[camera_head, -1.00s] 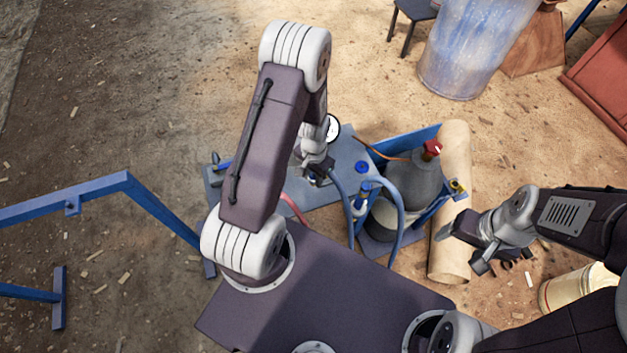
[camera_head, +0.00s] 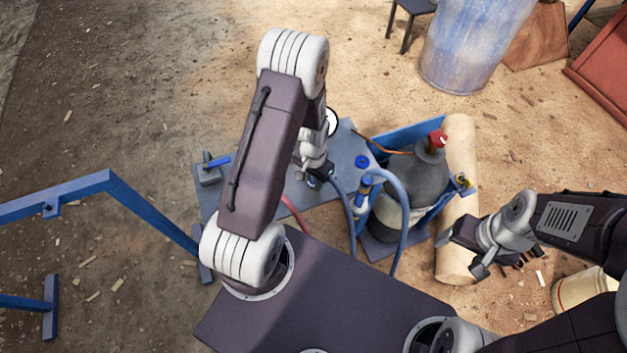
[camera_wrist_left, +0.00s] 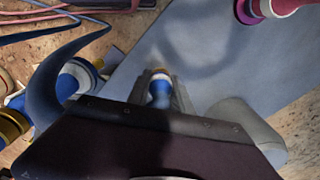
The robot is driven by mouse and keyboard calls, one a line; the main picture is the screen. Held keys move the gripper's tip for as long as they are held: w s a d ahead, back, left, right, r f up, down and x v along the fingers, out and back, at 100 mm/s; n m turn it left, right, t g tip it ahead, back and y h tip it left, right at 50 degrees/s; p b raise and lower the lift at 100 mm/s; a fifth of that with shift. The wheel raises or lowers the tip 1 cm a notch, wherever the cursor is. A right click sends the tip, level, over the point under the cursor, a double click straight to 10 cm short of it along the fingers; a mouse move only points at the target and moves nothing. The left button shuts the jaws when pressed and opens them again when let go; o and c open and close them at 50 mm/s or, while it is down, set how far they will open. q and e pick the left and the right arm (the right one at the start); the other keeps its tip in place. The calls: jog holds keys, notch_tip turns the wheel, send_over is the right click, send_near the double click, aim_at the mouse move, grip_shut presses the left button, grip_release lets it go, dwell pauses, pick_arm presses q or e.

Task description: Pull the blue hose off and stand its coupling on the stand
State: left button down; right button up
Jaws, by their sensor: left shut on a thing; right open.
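My left gripper (camera_head: 314,178) is over the grey work plate (camera_head: 345,150), partly hidden by its own arm in the head view. In the left wrist view its jaws (camera_wrist_left: 160,95) are shut on a blue coupling (camera_wrist_left: 159,92) with a brass-coloured end. A blue hose (camera_head: 343,199) hangs near that gripper; it also shows in the left wrist view (camera_wrist_left: 48,82). Another blue hose loop (camera_head: 401,195) arches from a blue-and-white fitting (camera_head: 361,195) beside the gas cylinder. I cannot tell which part is the stand. My right gripper (camera_head: 458,250) is open and empty at the right.
A grey cylinder (camera_head: 420,178) with a red top stands in a blue frame right of the plate. A cardboard tube (camera_head: 456,225) lies beside it. A blue disc (camera_head: 362,161) and a blue-handled valve (camera_head: 209,170) are on the plate. A red hose (camera_head: 294,213) runs under my left arm.

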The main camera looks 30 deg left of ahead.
pick_arm(q)
jog(key=shift+f, duration=0.45)
pick_arm(e)
jog(key=shift+f, duration=0.3)
pick_arm(q)
jog(key=c, duration=1.1)
grip_release()
jog(key=shift+o, duration=0.2)
notch_tip(320, 180, up, 9)
jog(key=shift+r+p, duration=0.1)
jog(key=shift+p, duration=1)
pick_arm(e)
notch_tip(320, 180, up, 2)
jog(key=shift+r, duration=0.1)
